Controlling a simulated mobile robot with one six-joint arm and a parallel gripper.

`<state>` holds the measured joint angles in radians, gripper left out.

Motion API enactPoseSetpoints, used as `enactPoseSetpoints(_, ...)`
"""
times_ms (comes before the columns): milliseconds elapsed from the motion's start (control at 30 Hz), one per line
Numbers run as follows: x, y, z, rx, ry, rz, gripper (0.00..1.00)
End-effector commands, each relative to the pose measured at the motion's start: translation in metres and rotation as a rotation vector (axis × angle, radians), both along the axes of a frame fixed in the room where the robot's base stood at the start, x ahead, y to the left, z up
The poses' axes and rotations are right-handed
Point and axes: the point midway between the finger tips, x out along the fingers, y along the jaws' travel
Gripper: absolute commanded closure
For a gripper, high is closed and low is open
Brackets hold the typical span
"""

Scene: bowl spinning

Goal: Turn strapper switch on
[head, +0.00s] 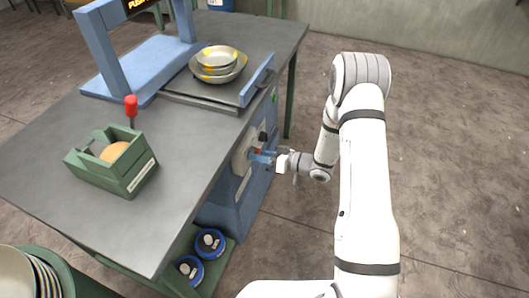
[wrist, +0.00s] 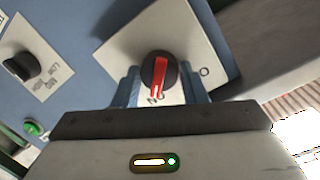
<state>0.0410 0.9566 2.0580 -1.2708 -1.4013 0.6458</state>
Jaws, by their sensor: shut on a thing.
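The strapper switch is a round black knob with a red pointer bar (wrist: 158,72), on a white plate (wrist: 192,42) on the blue machine side. In the wrist view the bar points down, slightly left, toward letters that seem to read ON, partly hidden by my gripper. A round mark, like an O, lies to the knob's right. My gripper (wrist: 160,80) has its blue fingers on both sides of the knob and is shut on it. In the head view my gripper (head: 263,157) reaches the side of the strapper (head: 232,198) from the right.
A second black knob (wrist: 22,66) and a green button (wrist: 33,129) are left of the switch. On the table (head: 60,145) stand stacked bowls (head: 217,62), a blue frame (head: 116,62) and a green box (head: 113,162). The floor right of the table is open.

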Motion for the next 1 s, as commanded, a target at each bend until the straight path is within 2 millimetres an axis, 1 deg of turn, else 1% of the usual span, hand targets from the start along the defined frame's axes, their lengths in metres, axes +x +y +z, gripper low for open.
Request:
enactPoseSetpoints(33, -0.0047, 0.0033, 0.0008, 0.008, 0.023, 0.014, 0.84)
enactPoseSetpoints(300, -0.0043, 0.0029, 0.0, 0.029, 0.079, 0.014, 0.84)
enactPoseSetpoints(733, -0.0041, 0.0025, 0.0, 0.032, 0.085, 0.013, 0.84)
enactPoseSetpoints(767, -0.0041, 0.0025, 0.0, 0.032, 0.085, 0.013, 0.6)
enactPoseSetpoints(1000, -0.002, 0.001, 0.0003, 0.031, 0.081, 0.008, 0.4)
